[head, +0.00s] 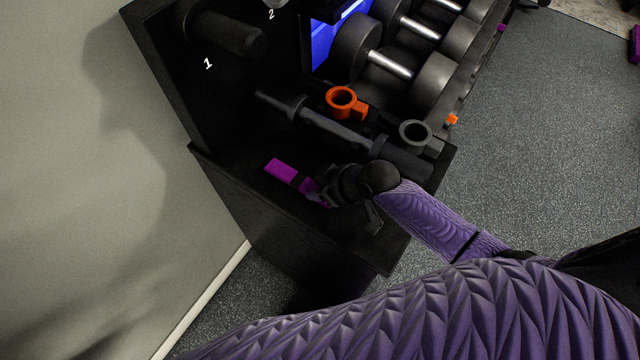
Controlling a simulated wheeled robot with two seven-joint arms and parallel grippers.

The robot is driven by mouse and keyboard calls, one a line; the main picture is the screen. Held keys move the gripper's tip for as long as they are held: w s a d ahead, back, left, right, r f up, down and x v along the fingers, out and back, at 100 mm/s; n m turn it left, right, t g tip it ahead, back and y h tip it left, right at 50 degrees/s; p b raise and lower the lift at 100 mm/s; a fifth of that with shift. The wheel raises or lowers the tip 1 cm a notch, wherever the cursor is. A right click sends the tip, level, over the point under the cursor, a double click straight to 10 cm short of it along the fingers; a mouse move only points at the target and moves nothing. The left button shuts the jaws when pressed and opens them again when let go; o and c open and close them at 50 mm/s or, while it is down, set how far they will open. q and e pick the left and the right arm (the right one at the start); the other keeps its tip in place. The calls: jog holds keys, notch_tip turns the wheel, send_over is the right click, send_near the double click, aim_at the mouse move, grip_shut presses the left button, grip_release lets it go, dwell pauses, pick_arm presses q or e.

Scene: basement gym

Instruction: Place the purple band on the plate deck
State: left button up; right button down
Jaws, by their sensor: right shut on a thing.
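The purple band (281,170) shows over the left part of the black plate deck (345,238). My right gripper (312,188) reaches in from the right and is shut on the purple band. The band sticks out to the left of the fingers, and a little purple shows below them. The gripper hides the band's middle. I cannot tell whether the band touches the deck or is just above it. My left gripper is not in view.
A dark bar-like handle (325,126), an orange collar (342,102) and a grey collar (415,132) lie behind my gripper. Dumbbells (388,64) are racked beyond. A pale wall (80,180) bounds the left. Speckled floor (540,130) is open at right.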

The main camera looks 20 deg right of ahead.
jog(key=shift+c, duration=1.3)
grip_release()
jog(key=shift+r, duration=0.2)
jog(key=p+v, duration=0.4)
jog(key=v, duration=0.7)
jog(key=shift+s+d+r+p, duration=0.15)
jog(key=shift+s+r+p, duration=0.15)
jog(key=shift+p, duration=0.1)
